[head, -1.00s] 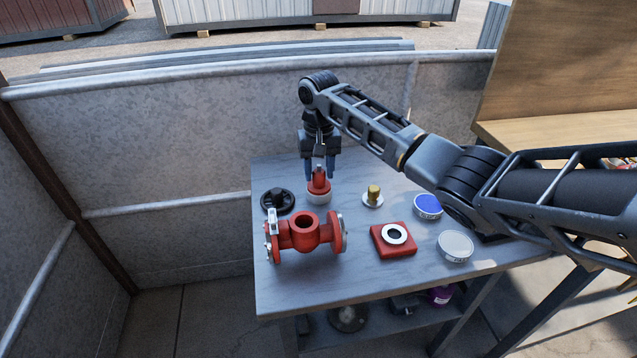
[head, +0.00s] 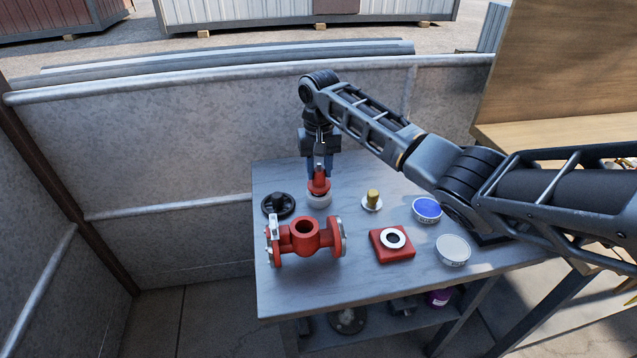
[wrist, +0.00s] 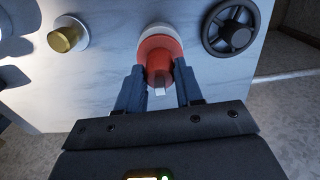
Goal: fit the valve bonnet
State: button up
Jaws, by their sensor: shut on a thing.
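The red valve bonnet (head: 319,184) is between the fingers of my gripper (head: 319,174), upright at the pale round piece (head: 319,201) near the table's back edge. In the wrist view the bonnet (wrist: 158,58) sits between the two blue fingers of my gripper (wrist: 160,88), which are shut on it. I cannot tell whether the bonnet is clear of the pale piece. The red valve body (head: 306,238) lies in front of it, with its round top opening facing up and empty. A white ring gasket (head: 393,238) lies on a red square block (head: 393,253).
A black handwheel (head: 278,205) lies left of the bonnet. A brass piece (head: 373,197) stands to its right on a pale disc. The table (head: 345,290) is clear at the front.

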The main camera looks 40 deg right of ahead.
jog(key=shift+r+p, duration=1.4)
jog(key=shift+r, duration=0.7)
jog(key=o, duration=0.5)
grip_shut()
